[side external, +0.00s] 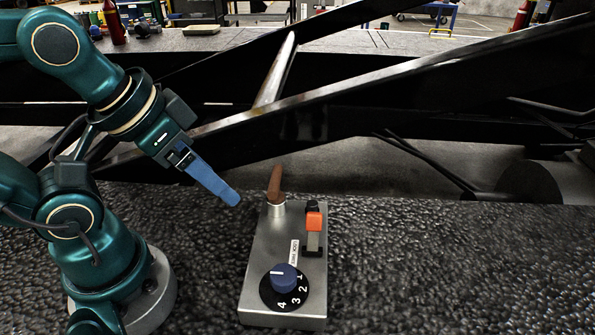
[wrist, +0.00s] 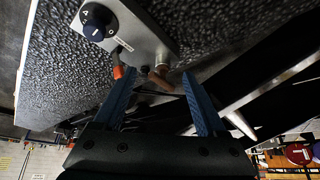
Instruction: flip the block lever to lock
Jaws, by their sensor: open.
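A grey control box (side external: 262,240) lies on the dark textured surface, and its face also shows in the wrist view (wrist: 140,30). A brown lever (side external: 275,185) stands nearly upright on a round metal collar at its far end. It also shows in the wrist view (wrist: 160,78), between my fingertips in the picture. A second, orange-capped lever (side external: 314,220) stands to its right and also shows in the wrist view (wrist: 118,72).
A blue dial knob (side external: 284,278) with numbers 1 to 4 sits at the near end of the box. Black frame beams (side external: 400,95) cross behind and above the box. The textured surface (side external: 430,260) to its right is clear.

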